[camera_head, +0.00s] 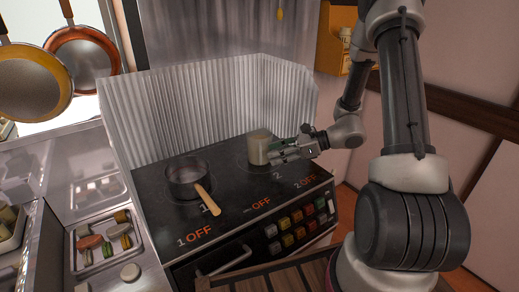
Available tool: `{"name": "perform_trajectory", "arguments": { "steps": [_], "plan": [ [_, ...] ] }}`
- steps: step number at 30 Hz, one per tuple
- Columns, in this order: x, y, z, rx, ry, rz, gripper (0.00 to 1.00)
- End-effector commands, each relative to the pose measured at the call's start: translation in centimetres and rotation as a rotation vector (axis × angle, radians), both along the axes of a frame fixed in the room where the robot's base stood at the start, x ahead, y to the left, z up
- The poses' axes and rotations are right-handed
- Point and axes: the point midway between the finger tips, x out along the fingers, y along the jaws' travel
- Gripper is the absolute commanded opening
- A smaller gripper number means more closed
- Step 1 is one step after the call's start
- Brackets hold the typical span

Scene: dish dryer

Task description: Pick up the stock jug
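A pale, cream-coloured cylindrical vessel (257,146), which looks like the stock jug, stands upright on the back right part of the black stove top. My gripper (274,151) reaches in from the right, low and level, with its fingertips right beside the vessel's right side. One finger appears to overlap the vessel's lower right edge in this view. I cannot tell whether the fingers touch it or how far they are apart. The vessel's right side, and any handle there, is hidden by the gripper.
A dark saucepan (186,181) with a wooden handle stands on the stove (237,203) to the left. A corrugated metal splash guard (190,112) rises behind and around the burners. Pans (83,58) hang at upper left. A tray (90,256) with several small items lies at lower left.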

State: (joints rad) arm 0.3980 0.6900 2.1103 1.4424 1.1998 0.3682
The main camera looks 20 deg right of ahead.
Motion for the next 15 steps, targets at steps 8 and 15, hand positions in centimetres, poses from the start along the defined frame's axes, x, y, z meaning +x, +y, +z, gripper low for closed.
{"name": "perform_trajectory", "arguments": {
  "steps": [8, 15],
  "plan": [
    [0.9, 3.3, -1.2, -0.001, 0.0, 0.002, 0.35],
    [1.0, 3.3, -1.2, -0.001, 0.0, 0.001, 0.34]
  ]
}}
